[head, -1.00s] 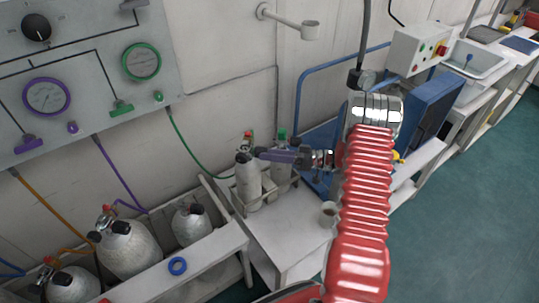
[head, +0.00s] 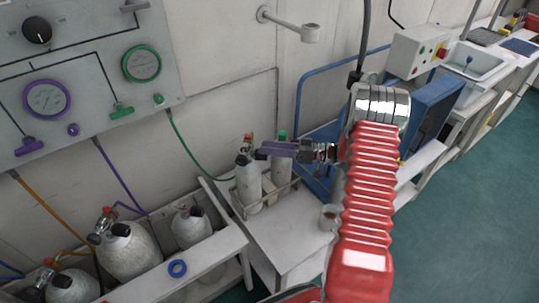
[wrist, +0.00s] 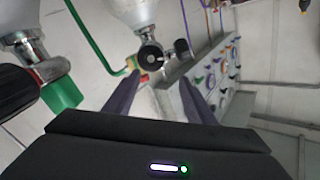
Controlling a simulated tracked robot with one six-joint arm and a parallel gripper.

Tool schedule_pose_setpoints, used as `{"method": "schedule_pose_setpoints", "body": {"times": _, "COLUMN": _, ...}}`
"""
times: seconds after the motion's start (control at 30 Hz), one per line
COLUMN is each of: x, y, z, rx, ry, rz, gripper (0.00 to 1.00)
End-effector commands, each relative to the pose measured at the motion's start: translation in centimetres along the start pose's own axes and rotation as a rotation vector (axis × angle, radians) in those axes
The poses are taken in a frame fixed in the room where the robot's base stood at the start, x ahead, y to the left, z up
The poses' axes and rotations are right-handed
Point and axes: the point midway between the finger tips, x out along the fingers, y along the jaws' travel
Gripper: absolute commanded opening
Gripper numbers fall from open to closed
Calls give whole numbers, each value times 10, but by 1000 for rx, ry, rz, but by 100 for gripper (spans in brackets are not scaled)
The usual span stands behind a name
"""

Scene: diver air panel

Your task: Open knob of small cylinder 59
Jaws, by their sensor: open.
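Two small white cylinders stand upright in a rack on a white table. The left one (head: 249,190) has a black and red valve top; the right one (head: 281,172) has a green top. No number is readable, so I cannot tell which is 59. My gripper (head: 260,149) points left, its fingertips close to the left cylinder's valve. In the wrist view the open fingers (wrist: 160,92) spread below a round black knob (wrist: 151,54) on a valve, which appears just beyond the tips. I cannot tell whether they touch it. The green cap (wrist: 62,94) shows at the left there.
The rack rim (head: 270,202) surrounds the small cylinders. A cup (head: 328,216) stands on the table near my arm. Larger cylinders (head: 130,250) stand in a white trough at lower left. The gauge panel (head: 90,75) is on the wall; a green hose (head: 190,150) hangs from it.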

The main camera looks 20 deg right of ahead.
Motion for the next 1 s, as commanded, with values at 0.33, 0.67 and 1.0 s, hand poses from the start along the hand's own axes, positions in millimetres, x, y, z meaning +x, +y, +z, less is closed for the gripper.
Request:
{"method": "schedule_pose_setpoints", "body": {"times": 0.33, "x": 1, "y": -21, "z": -42, "rx": -1, "ry": -1, "rz": 0, "gripper": 50}}
{"method": "schedule_pose_setpoints", "body": {"times": 0.67, "x": 1, "y": -25, "z": -49, "rx": 2, "ry": -1, "rz": 0, "gripper": 50}}
{"method": "schedule_pose_setpoints", "body": {"times": 1.0, "x": 1, "y": -25, "z": -49, "rx": 2, "ry": -1, "rz": 0, "gripper": 50}}
